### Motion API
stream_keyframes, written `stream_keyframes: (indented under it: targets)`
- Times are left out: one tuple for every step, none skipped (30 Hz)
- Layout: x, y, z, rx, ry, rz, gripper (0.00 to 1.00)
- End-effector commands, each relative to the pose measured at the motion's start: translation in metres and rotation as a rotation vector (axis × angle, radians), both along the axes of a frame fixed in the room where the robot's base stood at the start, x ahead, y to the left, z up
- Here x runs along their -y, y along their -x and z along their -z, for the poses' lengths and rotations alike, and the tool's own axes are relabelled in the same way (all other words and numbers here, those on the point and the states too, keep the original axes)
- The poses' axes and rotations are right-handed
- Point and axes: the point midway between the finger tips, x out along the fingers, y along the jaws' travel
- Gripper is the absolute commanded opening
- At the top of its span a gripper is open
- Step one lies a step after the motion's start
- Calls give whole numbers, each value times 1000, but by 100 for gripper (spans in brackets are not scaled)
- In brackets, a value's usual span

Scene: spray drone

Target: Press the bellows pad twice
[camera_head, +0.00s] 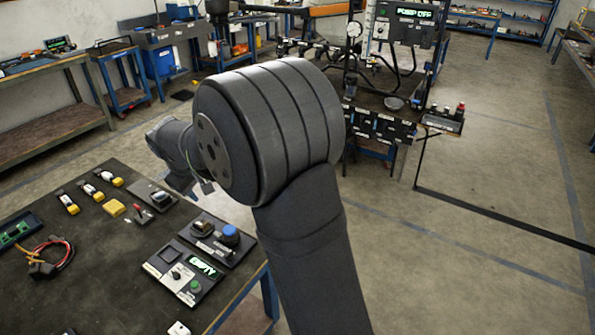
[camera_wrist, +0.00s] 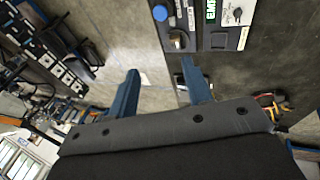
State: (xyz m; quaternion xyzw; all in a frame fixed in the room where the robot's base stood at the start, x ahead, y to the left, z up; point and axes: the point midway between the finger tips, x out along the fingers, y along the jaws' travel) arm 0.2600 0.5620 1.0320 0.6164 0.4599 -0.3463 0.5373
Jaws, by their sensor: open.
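A blue round domed pad (camera_head: 230,233), which looks like the bellows pad, sits on a small dark panel at the table's right edge. It also shows at the top of the wrist view (camera_wrist: 160,12). Beside it on the same panel is a metallic fitting (camera_head: 202,228), seen in the wrist view (camera_wrist: 179,40) too. My gripper (camera_wrist: 160,88) is open, its two blue fingers apart with nothing between them. The pad lies beyond the fingertips, apart from them.
Next to the pad is a panel with a green "EMPTY" display (camera_head: 203,267), dial and green button (camera_head: 195,286). Yellow-tipped parts (camera_head: 70,203), a yellow block (camera_head: 115,208) and red wiring (camera_head: 50,257) lie on the dark table. A rig (camera_head: 414,12) reading "PUMP OFF" stands behind.

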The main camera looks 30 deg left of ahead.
Motion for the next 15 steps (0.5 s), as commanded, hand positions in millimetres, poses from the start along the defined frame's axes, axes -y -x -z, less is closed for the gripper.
stream_keyframes:
  targets:
    - [0,-1,1,1,-1,0,35]
    - [0,-2,1,2,-3,0,29]
    - [-1,-4,3,4,-8,1,21]
    - [-2,-6,5,8,-13,2,16]
    - [-3,-10,8,12,-21,4,10]
    - [-5,-15,13,18,-34,5,2]
    - [-6,-21,18,24,-47,5,0]
    - [-8,-27,23,31,-61,8,0]
    - [-10,-36,31,42,-84,8,0]
    - [-12,-42,37,49,-104,8,0]
    - [-14,-50,43,58,-125,8,0]
    - [-16,-60,52,68,-155,7,0]
    - [-18,-67,59,75,-176,4,0]
    - [-19,-74,65,81,-198,2,0]
    - [-21,-82,74,88,-228,-3,0]
